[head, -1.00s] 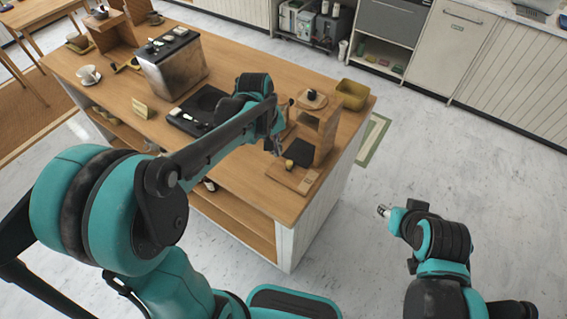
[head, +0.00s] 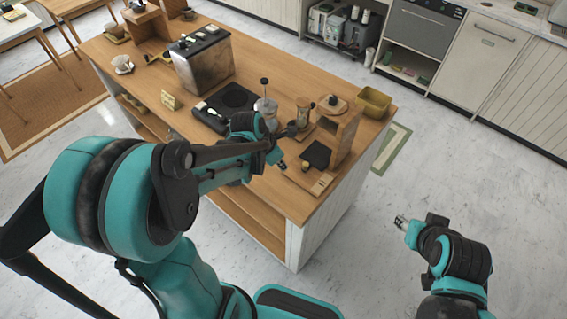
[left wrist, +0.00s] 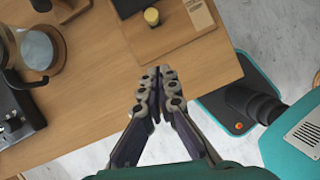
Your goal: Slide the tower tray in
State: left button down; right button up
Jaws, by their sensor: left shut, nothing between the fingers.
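The wooden tower (head: 345,135) stands at the right end of the cart's counter. Its flat wooden tray (head: 320,187) sticks out at the tower's front, with a pale label at its outer end. The tray (left wrist: 184,34) also shows at the top of the left wrist view, with a dark pad and a small yellow-topped item on it. My left gripper (head: 282,165) is shut and empty, just left of the tray. Its closed fingertips (left wrist: 158,73) are apart from the tray in the picture. My right gripper (head: 402,222) is off the counter's right side; its opening is too small to judge.
A glass-and-metal brewer (head: 265,108) and a black scale-like plate (head: 232,97) stand left of the tower. A yellow bin (head: 373,103) sits behind it. The bare counter front edge (left wrist: 120,130) lies under my left gripper.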

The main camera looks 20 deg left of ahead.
aim_at(305, 158)
pick_arm(q)
jog(key=b+x, duration=0.1)
jog(key=x, duration=0.5)
jog(key=shift+f+b, duration=0.15)
jog(key=shift+b, duration=0.25)
jog(key=w+d, duration=0.2)
jog(key=shift+w+f, duration=0.2)
jog(key=shift+w, duration=0.2)
jog(key=shift+w+d, duration=0.2)
jog(key=shift+w, duration=0.2)
jog(key=w, duration=0.2)
jog(key=w+d+b, duration=0.1)
jog(key=w, duration=0.1)
jog(key=shift+d, duration=0.2)
jog(key=shift+s+r, duration=0.1)
jog(key=shift+a, duration=0.1)
